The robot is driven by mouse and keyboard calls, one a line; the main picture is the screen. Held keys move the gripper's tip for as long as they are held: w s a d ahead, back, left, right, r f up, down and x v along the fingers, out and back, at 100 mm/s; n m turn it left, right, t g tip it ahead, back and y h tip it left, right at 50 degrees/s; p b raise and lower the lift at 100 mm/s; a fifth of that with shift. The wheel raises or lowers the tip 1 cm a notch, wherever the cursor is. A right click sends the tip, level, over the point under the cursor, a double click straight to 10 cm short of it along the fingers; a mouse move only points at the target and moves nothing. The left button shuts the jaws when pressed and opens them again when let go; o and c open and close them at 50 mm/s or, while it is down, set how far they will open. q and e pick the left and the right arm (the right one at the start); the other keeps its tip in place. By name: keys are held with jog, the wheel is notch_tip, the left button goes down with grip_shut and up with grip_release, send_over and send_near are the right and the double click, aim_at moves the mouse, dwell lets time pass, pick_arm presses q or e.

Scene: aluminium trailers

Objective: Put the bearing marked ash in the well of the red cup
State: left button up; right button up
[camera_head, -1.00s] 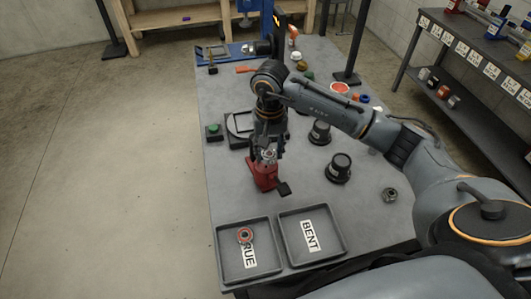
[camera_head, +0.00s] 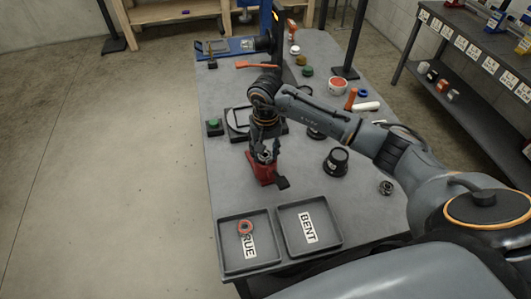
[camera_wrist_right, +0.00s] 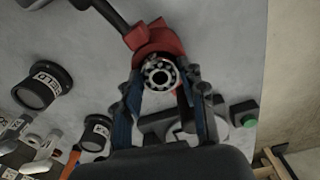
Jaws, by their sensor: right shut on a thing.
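My right gripper (camera_head: 264,155) points down at the red cup (camera_head: 264,175) on the grey table. In the right wrist view, my right gripper (camera_wrist_right: 162,92) is shut on a silver ball bearing (camera_wrist_right: 160,73), with a blue-sided finger on each side of it. The bearing overlaps the near edge of the red cup (camera_wrist_right: 158,38) in that view. I cannot tell whether it touches the cup or hangs just above it. No mark is readable on the bearing. The well of the cup is hidden. My left gripper is not in view.
A tray marked TRUE (camera_head: 224,255) holds an orange-ringed bearing (camera_head: 245,227). An empty tray marked BENT (camera_head: 333,238) is beside it. A black labelled pot (camera_head: 336,162) and a small metal part (camera_head: 386,187) stand to the right. A green button box (camera_head: 214,127) is left.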

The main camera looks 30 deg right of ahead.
jog(key=shift+s+a+f+b, duration=0.15)
jog(key=shift+s+f+b, duration=0.3)
jog(key=shift+f, duration=0.5)
jog(key=shift+s+r, duration=0.1)
jog(key=o, duration=1)
jog(key=shift+o, duration=1)
jog(key=shift+w, duration=0.2)
jog(key=shift+w+f, duration=0.25)
jog(key=shift+s+r, duration=0.1)
jog(key=shift+r, duration=0.05)
